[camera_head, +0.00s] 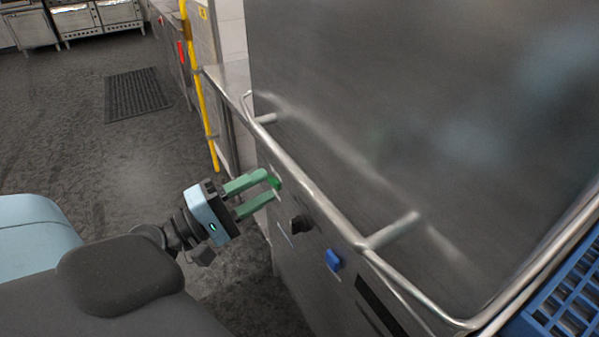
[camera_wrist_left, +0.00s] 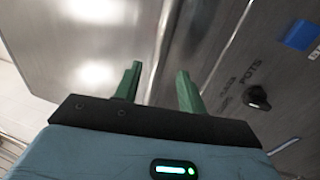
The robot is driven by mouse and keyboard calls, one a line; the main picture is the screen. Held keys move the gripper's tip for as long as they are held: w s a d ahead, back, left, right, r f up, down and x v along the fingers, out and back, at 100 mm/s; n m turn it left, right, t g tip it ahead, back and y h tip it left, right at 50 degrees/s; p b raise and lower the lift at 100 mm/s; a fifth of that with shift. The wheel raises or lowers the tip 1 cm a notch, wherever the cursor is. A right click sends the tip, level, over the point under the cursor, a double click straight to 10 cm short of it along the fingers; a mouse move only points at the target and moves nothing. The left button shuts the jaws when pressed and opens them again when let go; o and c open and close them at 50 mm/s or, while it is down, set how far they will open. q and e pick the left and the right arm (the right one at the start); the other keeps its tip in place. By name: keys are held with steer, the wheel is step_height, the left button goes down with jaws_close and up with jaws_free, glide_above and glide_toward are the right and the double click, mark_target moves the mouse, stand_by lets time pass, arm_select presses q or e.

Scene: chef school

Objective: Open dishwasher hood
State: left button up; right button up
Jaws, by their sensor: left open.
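The dishwasher hood (camera_head: 400,100) is a large brushed-metal box that fills the upper right of the head view. Its tubular metal handle (camera_head: 316,196) runs along the lower front edge on short brackets. My left gripper (camera_head: 272,187) is open, with green fingers. It is in front of the control panel, just left of and below the handle. My right gripper is not in view.
The control panel has a black knob (camera_head: 301,224) and a blue switch (camera_head: 333,260). A blue rack (camera_head: 567,300) is at the lower right. A yellow pole (camera_head: 200,100) stands beyond the gripper. Open floor (camera_head: 60,130) and a dark mat (camera_head: 136,93) are at left.

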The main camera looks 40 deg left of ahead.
mark_target(288, 173)
arm_select(q)
steer(key=shift+w+d+r, duration=0.15)
steer(key=shift+w+r, duration=0.1)
steer(key=shift+w, duration=0.05)
steer(key=p+x, duration=0.3)
steer(key=x, duration=0.2)
steer(key=shift+w+d+r+p, duration=0.1)
steer(key=shift+w+r+p, duration=0.1)
steer(key=shift+w+p, duration=0.2)
steer(key=shift+w+d, duration=0.25)
steer(key=shift+w, duration=0.15)
steer(key=shift+w+f, duration=0.1)
steer(key=shift+f, duration=0.05)
steer(key=shift+c, duration=0.3)
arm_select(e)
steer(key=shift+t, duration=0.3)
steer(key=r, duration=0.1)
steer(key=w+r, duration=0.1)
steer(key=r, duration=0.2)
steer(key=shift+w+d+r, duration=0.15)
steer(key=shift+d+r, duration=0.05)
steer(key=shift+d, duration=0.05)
